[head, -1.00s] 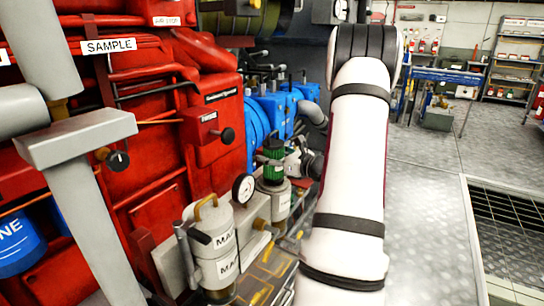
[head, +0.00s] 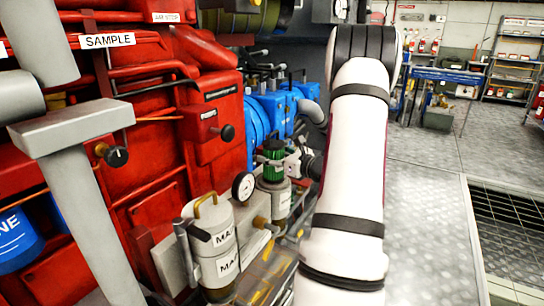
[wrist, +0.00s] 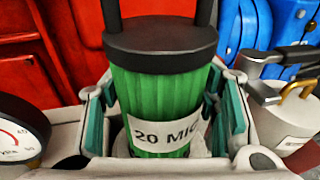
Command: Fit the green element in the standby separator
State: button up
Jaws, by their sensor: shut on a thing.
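The green element (head: 274,171) is a ribbed cylinder with a dark top cap. In the wrist view the element (wrist: 160,92) stands upright with a "20 MIC" label. My gripper (wrist: 165,118) is shut on it, one teal-padded finger on each side. In the head view my gripper (head: 290,163) comes in from the right. The element is directly above or partly in the rear pale separator bowl (head: 275,198), whose label I cannot read. Its lower end is hidden, so I cannot tell how deep it sits.
A front separator (head: 218,255) with a label starting "MA" and a brass lid handle stands close by. A pressure gauge (head: 243,187) is between the two separators. The red engine (head: 150,150) walls off the left. Open floor (head: 430,220) lies right of my arm.

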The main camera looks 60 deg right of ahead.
aim_at(273, 173)
jog(key=shift+f+b, duration=2.35)
jog(key=shift+f, duration=0.75)
jog(key=o, duration=1.5)
jog(key=shift+c, duration=0.2)
jog(key=shift+f, duration=0.1)
jog(key=s+a+r, duration=0.1)
jog(key=s, duration=1)
jog(key=shift+s+a+r, duration=0.3)
jog(key=shift+s+a, duration=0.1)
